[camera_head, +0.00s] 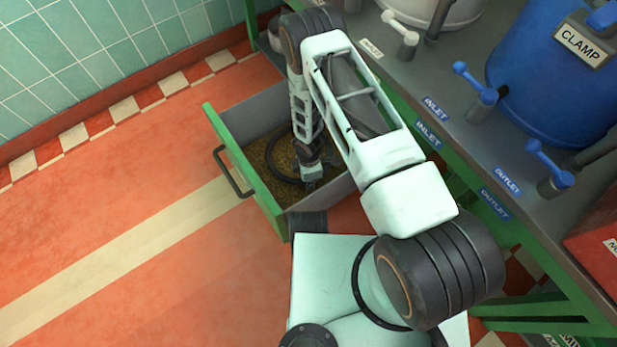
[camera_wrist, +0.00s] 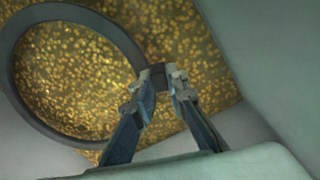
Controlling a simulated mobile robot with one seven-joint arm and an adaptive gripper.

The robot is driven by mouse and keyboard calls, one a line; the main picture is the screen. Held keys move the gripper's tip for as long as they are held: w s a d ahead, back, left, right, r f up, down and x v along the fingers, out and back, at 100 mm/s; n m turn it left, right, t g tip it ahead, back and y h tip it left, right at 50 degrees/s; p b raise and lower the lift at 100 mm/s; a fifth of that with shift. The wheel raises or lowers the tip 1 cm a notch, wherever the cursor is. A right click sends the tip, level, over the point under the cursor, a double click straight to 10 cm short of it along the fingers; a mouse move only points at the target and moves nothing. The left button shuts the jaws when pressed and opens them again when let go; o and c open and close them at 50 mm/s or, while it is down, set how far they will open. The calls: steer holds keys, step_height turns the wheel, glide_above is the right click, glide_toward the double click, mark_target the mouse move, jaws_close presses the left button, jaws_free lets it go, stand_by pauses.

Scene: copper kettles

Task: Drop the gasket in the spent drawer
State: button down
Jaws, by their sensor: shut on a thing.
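The gasket is a dark ring; in the head view the gasket (camera_head: 269,160) shows inside the open drawer's outline, over its speckled brown-gold floor. In the wrist view the gasket (camera_wrist: 110,22) fills the upper left. My gripper (camera_head: 310,184) points down within the drawer walls; in the wrist view my gripper (camera_wrist: 160,76) is shut on the ring's right edge. The drawer (camera_head: 244,172) has a green front with a dark handle and grey sides, and is pulled out from under the bench. I cannot tell whether the ring touches the drawer floor. My arm hides part of the drawer.
A grey bench (camera_head: 449,100) with a green frame runs along the right, with blue and white valves. A blue vessel (camera_head: 545,75) marked CLAMP stands on it. The orange floor (camera_head: 130,230) left of the drawer is clear. A tiled wall (camera_head: 70,60) is at the upper left.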

steer(key=c, duration=1.8)
jaws_free()
step_height(320, 180, up, 12)
